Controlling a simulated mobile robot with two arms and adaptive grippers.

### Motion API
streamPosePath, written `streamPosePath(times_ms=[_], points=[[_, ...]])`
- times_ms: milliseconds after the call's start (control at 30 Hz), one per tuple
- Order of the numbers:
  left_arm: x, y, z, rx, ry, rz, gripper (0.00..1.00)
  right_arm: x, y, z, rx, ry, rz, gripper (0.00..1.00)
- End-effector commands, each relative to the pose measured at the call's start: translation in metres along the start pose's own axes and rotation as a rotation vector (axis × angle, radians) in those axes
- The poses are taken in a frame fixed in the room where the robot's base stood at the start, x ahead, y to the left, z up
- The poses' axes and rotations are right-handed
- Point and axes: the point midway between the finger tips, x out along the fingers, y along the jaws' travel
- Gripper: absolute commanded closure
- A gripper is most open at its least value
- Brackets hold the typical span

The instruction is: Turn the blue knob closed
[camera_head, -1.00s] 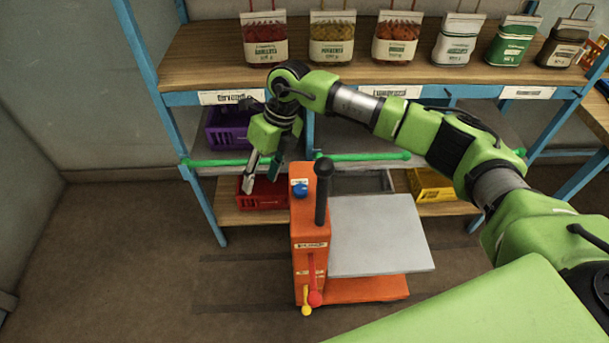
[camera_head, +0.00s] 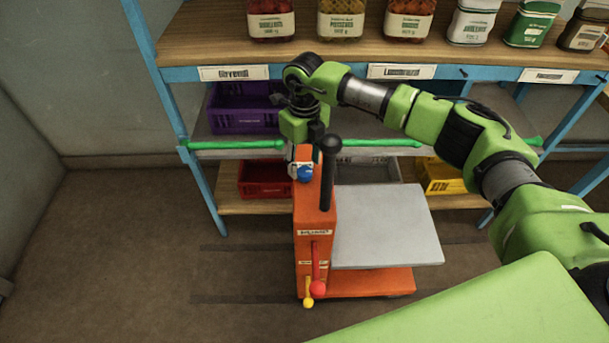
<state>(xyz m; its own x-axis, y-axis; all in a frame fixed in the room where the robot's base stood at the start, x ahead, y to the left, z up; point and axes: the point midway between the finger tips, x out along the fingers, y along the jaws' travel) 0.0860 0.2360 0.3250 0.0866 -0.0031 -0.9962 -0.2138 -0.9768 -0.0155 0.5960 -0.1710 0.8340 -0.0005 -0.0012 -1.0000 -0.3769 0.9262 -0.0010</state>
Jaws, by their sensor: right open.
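The blue knob (camera_head: 305,174) sits on a pale plate near the top of an orange lift cart (camera_head: 314,205), left of a black upright handle (camera_head: 327,175). My right gripper (camera_head: 301,158) points down just behind and above the knob, at the top of the cart. Its fingers are largely hidden by the knob and cart top, and whether they touch the knob cannot be told. The left gripper is not in view.
The cart has a grey platform (camera_head: 392,226) and red and yellow levers (camera_head: 317,288). Floor at left is clear.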

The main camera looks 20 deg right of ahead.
Motion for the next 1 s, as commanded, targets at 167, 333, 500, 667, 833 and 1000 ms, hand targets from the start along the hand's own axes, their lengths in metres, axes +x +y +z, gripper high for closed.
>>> streamPosePath(times_ms=[167, 333, 500, 667, 833, 1000], points=[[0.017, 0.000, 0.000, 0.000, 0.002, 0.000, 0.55, 0.026, 0.000, 0.000, 0.000, 0.000, 0.001, 0.55], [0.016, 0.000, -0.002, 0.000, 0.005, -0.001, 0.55, 0.027, 0.000, 0.000, 0.000, -0.001, 0.001, 0.55], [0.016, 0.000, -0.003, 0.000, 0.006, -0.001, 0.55, 0.026, 0.000, 0.000, 0.000, -0.001, 0.001, 0.65], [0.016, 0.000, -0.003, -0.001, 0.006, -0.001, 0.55, 0.026, 0.000, 0.000, 0.000, -0.001, 0.001, 0.93], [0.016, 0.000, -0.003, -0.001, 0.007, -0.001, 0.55, 0.026, 0.000, 0.000, 0.004, -0.001, 0.001, 0.93], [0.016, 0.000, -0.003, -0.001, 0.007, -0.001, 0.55, 0.026, 0.000, 0.000, 0.039, -0.001, 0.001, 0.93]])
